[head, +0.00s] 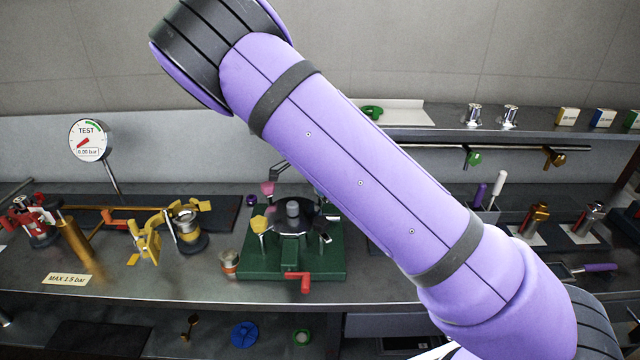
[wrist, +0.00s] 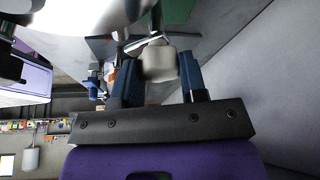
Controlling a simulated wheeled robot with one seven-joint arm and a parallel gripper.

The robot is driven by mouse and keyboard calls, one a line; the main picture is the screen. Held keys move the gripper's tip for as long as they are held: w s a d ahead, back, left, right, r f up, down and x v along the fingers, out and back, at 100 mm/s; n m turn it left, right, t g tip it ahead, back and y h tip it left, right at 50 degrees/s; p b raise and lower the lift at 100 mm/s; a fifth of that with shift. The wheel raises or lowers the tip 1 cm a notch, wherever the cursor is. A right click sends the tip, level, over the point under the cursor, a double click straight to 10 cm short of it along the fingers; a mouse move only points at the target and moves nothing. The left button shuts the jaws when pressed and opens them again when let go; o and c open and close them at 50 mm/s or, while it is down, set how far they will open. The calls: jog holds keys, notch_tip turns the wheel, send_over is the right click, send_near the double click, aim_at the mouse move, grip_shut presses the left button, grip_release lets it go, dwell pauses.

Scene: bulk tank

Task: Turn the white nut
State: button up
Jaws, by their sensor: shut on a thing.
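In the wrist view, the white nut (wrist: 158,63) is a pale, blocky piece between the two blue fingers of my gripper (wrist: 158,78). The fingers lie on either side of it, and my gripper is shut on it. A thin metal part shows just beyond the nut, with a dark green piece behind. How the nut sits on its thread cannot be made out. In the head view, my purple arm crosses the middle, and neither my gripper nor the white nut shows there.
In the head view, a green-based fixture (head: 262,262) with a red handle stands on the grey bench. Yellow clamps (head: 146,240) and a round test gauge (head: 88,141) are at left. Metal fittings (head: 537,216) stand at right. A shelf (head: 540,130) runs along the back.

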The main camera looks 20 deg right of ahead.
dwell(0.4)
jog(key=o, duration=0.9)
jog(key=shift+a+r, duration=0.2)
jog(key=shift+r, duration=0.15)
jog(key=v, duration=0.2)
jog(key=shift+a+r, duration=0.1)
jog(key=shift+r, duration=0.15)
jog(key=a, duration=1.1)
jog(key=shift+a+f, duration=0.15)
jog(key=shift+a, duration=0.25)
